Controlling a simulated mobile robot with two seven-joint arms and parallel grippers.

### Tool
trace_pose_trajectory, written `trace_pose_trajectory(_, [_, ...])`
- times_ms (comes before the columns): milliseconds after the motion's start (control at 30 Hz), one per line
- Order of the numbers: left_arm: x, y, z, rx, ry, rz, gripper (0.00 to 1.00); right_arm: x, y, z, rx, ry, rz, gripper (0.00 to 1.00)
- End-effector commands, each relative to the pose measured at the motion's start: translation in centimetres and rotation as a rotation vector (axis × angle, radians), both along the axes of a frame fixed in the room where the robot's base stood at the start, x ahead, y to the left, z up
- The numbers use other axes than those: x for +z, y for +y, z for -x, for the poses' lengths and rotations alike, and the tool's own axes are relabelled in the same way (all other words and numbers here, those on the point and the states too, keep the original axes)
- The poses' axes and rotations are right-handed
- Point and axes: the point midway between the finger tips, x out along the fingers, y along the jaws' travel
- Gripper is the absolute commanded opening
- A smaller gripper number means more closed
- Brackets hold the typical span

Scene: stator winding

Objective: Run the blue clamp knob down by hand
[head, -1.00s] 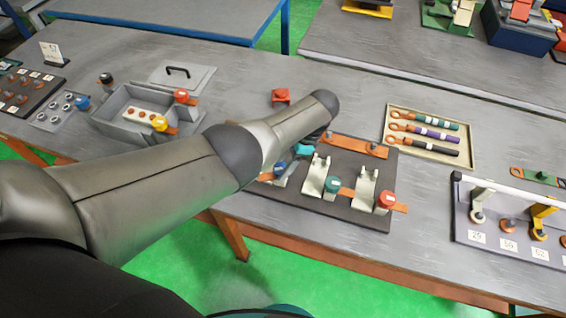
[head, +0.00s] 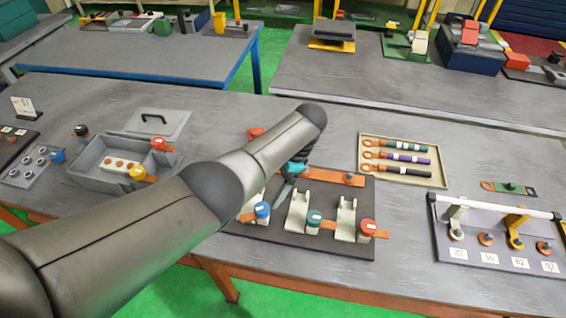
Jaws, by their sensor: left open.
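The blue clamp knob (head: 262,210) sits on the left clamp of the dark fixture board (head: 335,248), beside a green knob (head: 314,218) and a red knob (head: 368,227). My left arm reaches across from the left. My left gripper (head: 287,188) is open, just above and to the right of the blue knob in the picture, and looks apart from it. My own forearm hides part of the gripper and the far left of the board. My right gripper is not in view.
An orange bar (head: 345,179) lies along the board's back. A tray (head: 444,183) of coloured cable lugs is behind it. A grey box (head: 90,172) stands left, and a rack with a white rail (head: 490,207) stands right. Bare table lies between board and rack.

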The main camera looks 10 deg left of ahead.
Motion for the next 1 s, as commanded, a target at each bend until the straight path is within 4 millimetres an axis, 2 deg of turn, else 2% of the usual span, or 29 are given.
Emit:
trace_pose_trajectory(33, [1.4, -0.5, -0.4, -0.002, -0.005, 0.002, 0.85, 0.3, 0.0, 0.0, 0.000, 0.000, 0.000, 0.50])
trace_pose_trajectory(200, [4.7, -1.8, -1.0, -0.001, -0.004, 0.001, 0.85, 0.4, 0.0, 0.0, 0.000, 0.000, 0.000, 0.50])
trace_pose_trajectory(400, [7.0, -2.6, -1.4, 0.001, -0.001, -0.001, 0.85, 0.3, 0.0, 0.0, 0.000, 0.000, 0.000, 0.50])
trace_pose_trajectory(600, [7.7, -2.9, -1.5, 0.001, -0.001, -0.001, 0.85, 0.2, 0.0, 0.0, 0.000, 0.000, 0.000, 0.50])
trace_pose_trajectory(1000, [7.7, -2.8, -1.5, 0.001, -0.001, -0.001, 0.85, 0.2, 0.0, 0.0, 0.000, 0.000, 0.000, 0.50])
